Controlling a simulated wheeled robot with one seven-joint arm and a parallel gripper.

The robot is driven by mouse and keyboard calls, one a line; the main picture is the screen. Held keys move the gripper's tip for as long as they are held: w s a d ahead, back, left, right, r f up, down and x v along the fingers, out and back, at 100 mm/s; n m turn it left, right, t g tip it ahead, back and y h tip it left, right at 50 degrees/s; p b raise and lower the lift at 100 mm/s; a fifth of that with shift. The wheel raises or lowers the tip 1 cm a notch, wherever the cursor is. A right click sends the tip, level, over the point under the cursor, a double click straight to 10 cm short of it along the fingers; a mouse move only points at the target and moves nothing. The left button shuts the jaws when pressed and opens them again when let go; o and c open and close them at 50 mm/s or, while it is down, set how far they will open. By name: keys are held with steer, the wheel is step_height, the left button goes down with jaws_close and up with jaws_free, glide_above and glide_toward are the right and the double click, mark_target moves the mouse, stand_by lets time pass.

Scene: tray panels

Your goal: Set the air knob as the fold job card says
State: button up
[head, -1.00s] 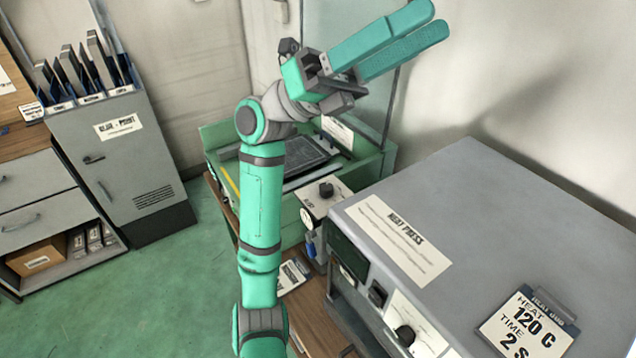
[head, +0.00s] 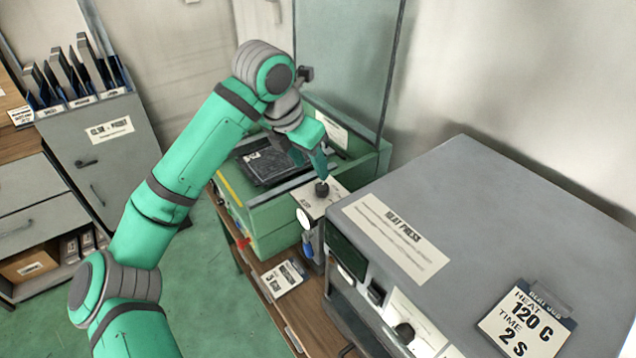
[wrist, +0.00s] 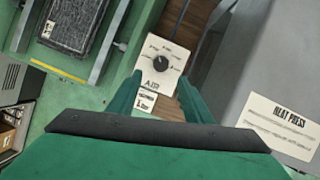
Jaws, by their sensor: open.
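The air knob (head: 321,189) is a small black dial on a white plate between the green machine and the heat press. In the wrist view the knob (wrist: 160,64) sits above the word AIR, with small marks around it that are too small to read. My gripper (head: 319,164) is open and empty, pointing down just above the knob. In the wrist view my gripper (wrist: 160,84) has its fingers spread to either side of the lower plate, with the knob ahead between them. A white card (head: 283,278) lies on the wooden bench; I cannot tell if it is the fold job card.
The grey heat press (head: 560,215) stands close on the right, with its own black knob (head: 404,333) and a heat job card (head: 524,322) on top. The green machine (head: 285,215) with a dark plate is on the left. A grey cabinet (head: 105,165) stands farther left.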

mark_target(322, 186)
steer(key=x, duration=0.9)
steer(key=shift+w+d+f, duration=0.1)
steer(key=shift+d+f, duration=0.05)
steer(key=shift+d, duration=0.05)
steer(key=c, duration=1.1)
